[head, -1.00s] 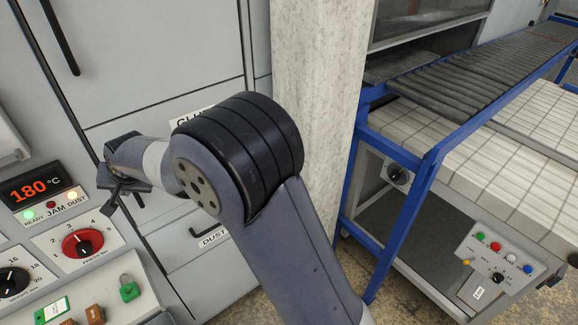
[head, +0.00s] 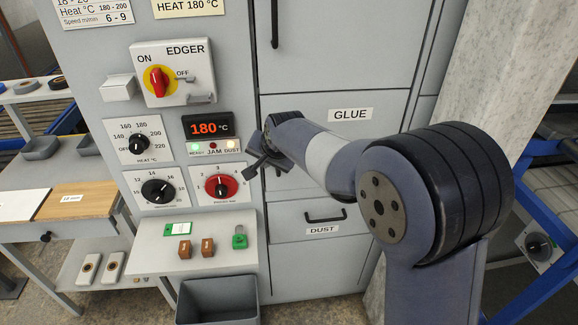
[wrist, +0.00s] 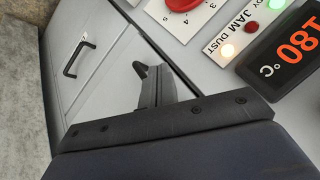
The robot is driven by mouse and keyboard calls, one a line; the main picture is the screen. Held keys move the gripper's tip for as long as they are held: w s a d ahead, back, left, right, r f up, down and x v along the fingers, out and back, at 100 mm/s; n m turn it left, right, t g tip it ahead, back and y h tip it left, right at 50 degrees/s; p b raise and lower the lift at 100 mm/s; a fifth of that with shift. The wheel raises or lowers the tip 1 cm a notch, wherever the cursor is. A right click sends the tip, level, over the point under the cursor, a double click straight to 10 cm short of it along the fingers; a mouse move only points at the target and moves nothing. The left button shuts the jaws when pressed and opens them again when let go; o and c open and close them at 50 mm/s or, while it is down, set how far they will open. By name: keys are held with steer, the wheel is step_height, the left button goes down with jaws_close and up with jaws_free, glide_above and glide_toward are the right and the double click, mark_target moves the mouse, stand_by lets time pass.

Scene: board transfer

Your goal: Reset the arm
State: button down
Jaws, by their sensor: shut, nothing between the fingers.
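My gripper (head: 251,168) is shut and empty in the head view, in front of the grey machine panel. It is just right of the 180 °C display (head: 208,128) and near the red-ringed dial (head: 221,187). My arm reaches in from the right, bent at the large dark joint. In the wrist view my gripper (wrist: 141,70) shows its dark fingers close together, with nothing between them. The display (wrist: 297,42) and part of the red dial (wrist: 182,3) are at the upper right there.
The GLUE door (head: 340,150) and the DUST drawer (head: 310,235) are behind my arm. A grey bin (head: 217,300) stands below. A bench (head: 75,228) is at left, and a blue-framed conveyor (head: 540,190) at right.

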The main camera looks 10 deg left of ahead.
steer(key=s+a+r+b, duration=0.1)
steer(key=s+a+r, duration=0.1)
steer(key=r, duration=0.4)
steer(key=shift+s+a, duration=0.15)
steer(key=shift+s, duration=0.5)
